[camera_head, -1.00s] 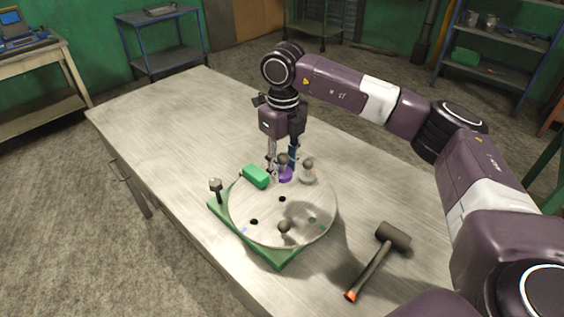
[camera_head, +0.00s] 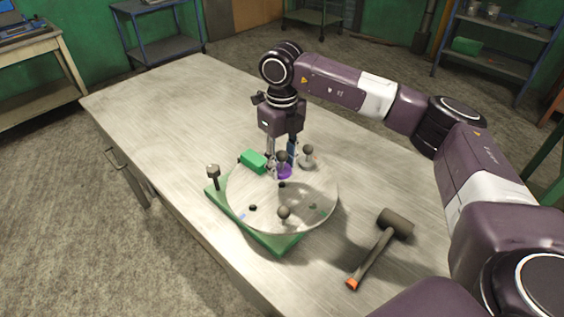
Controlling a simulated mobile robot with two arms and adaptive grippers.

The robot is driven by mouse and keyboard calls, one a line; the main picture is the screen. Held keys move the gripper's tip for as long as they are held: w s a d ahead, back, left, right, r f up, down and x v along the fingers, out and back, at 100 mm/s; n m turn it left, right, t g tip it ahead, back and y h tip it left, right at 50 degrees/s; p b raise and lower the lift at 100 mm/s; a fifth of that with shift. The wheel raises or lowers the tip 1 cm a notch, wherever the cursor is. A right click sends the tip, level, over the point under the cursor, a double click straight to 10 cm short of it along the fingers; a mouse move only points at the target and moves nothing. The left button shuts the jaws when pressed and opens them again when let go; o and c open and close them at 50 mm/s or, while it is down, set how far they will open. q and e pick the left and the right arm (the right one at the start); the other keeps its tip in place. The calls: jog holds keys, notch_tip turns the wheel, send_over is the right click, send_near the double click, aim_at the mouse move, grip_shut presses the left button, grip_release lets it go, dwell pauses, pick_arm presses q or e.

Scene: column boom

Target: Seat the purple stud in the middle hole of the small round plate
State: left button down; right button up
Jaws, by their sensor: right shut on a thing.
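The small round plate (camera_head: 240,190) is a pale metal disc on a green base (camera_head: 262,238) on the table. Its middle hole (camera_head: 281,185) shows as a dark spot, with another dark hole (camera_head: 253,208) toward the front left. My right gripper (camera_head: 281,163) points down over the back part of the plate and is shut on the purple stud (camera_head: 284,172), which has a dark round knob. The stud is upright, just behind the middle hole. I cannot tell whether its lower end touches the plate. My left gripper is not in view.
Grey-knobbed studs stand on the plate at the back right (camera_head: 308,153) and front (camera_head: 284,213). A green block (camera_head: 253,161) lies by the back left rim. A bolt-like post (camera_head: 213,172) rises at the base's left corner. A mallet (camera_head: 394,224) lies right; the table's left is clear.

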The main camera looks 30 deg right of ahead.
aim_at(282, 151)
jog(key=shift+f, duration=0.15)
dwell(0.5)
jog(key=shift+f+b, duration=1.75)
jog(key=shift+f, duration=0.5)
jog(key=shift+r, duration=0.1)
jog(key=o, duration=0.9)
jog(key=shift+r, duration=0.15)
jog(key=shift+r+p, duration=2.4)
jog(key=shift+r, duration=1.25)
